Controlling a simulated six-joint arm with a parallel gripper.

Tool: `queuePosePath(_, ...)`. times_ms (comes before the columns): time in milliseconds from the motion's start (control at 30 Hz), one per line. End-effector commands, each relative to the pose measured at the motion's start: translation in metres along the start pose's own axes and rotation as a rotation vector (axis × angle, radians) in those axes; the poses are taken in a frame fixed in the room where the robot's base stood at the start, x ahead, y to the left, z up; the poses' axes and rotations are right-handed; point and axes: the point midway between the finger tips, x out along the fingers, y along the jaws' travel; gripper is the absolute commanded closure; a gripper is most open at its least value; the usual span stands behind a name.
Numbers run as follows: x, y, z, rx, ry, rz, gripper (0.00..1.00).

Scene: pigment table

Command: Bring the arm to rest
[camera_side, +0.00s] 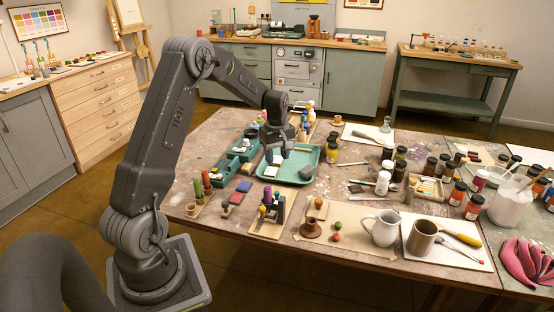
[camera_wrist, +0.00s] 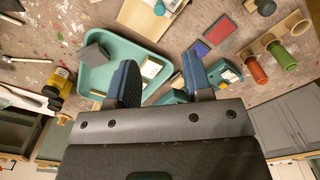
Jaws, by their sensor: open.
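My grey arm reaches over the table, bent at the elbow. My gripper (camera_side: 277,155) hangs above the left part of a teal tray (camera_side: 313,154), with its fingers pointing down. In the wrist view my two blue-padded fingers (camera_wrist: 161,76) stand apart with nothing held between them. The tray (camera_wrist: 131,47) shows below them. A dark grey block (camera_side: 307,172) lies in the tray, and it shows again in the wrist view (camera_wrist: 93,56). A small white tile with a wooden edge (camera_wrist: 152,67) lies in the tray, seen between the fingers.
Close by stand a teal holder (camera_side: 238,154), a yellow-labelled bottle (camera_side: 332,153), and green and red rolls (camera_side: 206,182). Jars, a grey mug (camera_side: 381,229) and a brown mug (camera_side: 421,237) crowd the right side. The air around my raised arm is free.

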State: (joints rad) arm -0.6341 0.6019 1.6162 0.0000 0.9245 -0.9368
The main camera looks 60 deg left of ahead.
Motion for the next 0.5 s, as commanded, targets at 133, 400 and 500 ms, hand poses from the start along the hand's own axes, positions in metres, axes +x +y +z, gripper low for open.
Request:
queuePosePath(133, 0.000, 0.000, 0.000, 0.000, 0.000, 0.001, 0.54)
queuePosePath(400, -0.047, -0.002, 0.044, 0.179, 0.039, 0.051, 0.54)
queuePosePath(500, -0.083, -0.011, 0.085, 0.346, 0.073, 0.093, 0.54)
